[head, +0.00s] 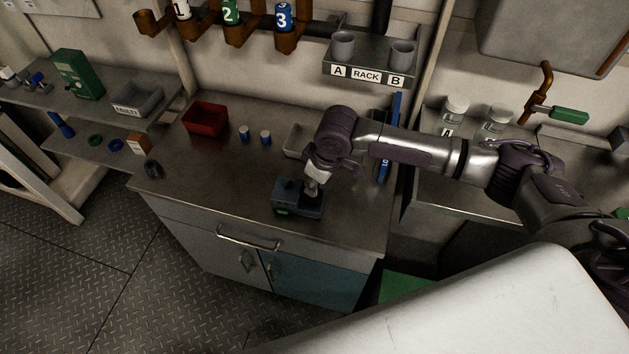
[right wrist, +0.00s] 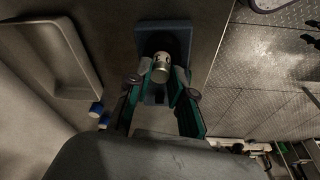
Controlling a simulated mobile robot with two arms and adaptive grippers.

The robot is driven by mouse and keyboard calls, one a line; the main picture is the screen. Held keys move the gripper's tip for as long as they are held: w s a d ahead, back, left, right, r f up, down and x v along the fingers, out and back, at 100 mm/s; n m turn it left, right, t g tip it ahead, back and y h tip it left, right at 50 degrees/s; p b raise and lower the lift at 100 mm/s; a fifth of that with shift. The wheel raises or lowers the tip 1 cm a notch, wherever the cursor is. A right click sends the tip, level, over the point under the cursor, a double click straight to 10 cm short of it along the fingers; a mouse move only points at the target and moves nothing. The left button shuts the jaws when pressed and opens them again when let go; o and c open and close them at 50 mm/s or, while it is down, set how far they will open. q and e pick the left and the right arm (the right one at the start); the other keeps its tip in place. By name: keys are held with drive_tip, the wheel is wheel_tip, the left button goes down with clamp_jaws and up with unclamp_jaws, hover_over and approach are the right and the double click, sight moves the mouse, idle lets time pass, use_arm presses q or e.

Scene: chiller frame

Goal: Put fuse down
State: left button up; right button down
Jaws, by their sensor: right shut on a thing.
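My right gripper (head: 314,178) is over the workbench, pointing down at a dark blue-grey block (head: 290,209) near the bench's front edge. In the right wrist view, its teal-sided fingers (right wrist: 163,86) are closed around a short silver cylinder, the fuse (right wrist: 161,68). The fuse is in front of the blue-grey block (right wrist: 180,28) and its dark recess. I cannot tell whether the fuse touches the block or sits in it. My left gripper is not in view.
A red bin (head: 205,120), two small blue-and-white cylinders (head: 244,133) and a pale tray (head: 296,141) stand toward the back of the workbench (head: 225,185). The rack shelf (head: 371,73) hangs above. The bench's left front is mostly clear.

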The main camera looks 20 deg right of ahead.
drive_tip(key=c, duration=1)
unclamp_jaws()
drive_tip(key=shift+c, duration=0.2)
drive_tip(key=v, duration=1.2)
drive_tip(key=shift+b, duration=0.45)
drive_tip(key=shift+a, duration=0.1)
